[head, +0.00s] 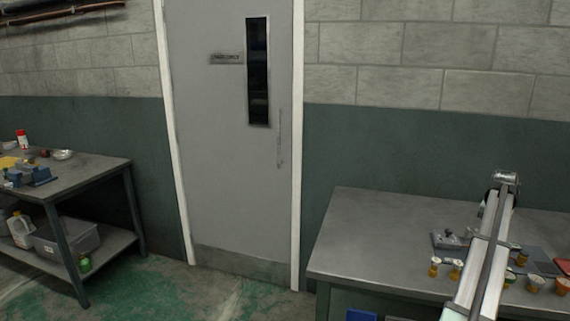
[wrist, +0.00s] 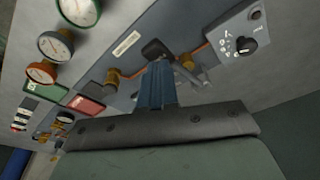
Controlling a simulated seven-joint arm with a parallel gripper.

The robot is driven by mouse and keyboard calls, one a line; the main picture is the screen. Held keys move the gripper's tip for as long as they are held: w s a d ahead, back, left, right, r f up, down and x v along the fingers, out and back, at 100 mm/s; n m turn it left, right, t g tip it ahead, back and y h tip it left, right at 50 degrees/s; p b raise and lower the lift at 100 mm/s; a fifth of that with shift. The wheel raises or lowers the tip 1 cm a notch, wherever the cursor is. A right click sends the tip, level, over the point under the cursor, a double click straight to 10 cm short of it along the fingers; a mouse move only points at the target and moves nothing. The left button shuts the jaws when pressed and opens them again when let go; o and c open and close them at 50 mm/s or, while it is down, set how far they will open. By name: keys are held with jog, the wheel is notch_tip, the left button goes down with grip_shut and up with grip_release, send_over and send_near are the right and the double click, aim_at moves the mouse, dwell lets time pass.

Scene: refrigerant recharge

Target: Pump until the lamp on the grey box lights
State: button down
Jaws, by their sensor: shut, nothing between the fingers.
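In the wrist view, a light grey box (wrist: 238,43) with a black dial and white marks around it sits at the upper right. A small dark round spot (wrist: 256,14) near its corner may be the lamp; it shows no glow. A black knob or handle (wrist: 154,49), which may be the pump's, lies just beyond my fingertips. My gripper (wrist: 156,68) is shut and empty, its blue fingers close to the knob; I cannot tell whether they touch. In the head view my gripper cannot be made out.
In the head view, small jars (head: 456,269) stand on the right table (head: 365,235). A cluttered table (head: 95,172) stands left of the door.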

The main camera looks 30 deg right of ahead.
jog(key=shift+r, duration=0.2)
jog(key=shift+f, duration=2.3)
jog(key=shift+r, duration=2.35)
jog(key=shift+r, duration=0.1)
jog(key=shift+r, duration=2.4)
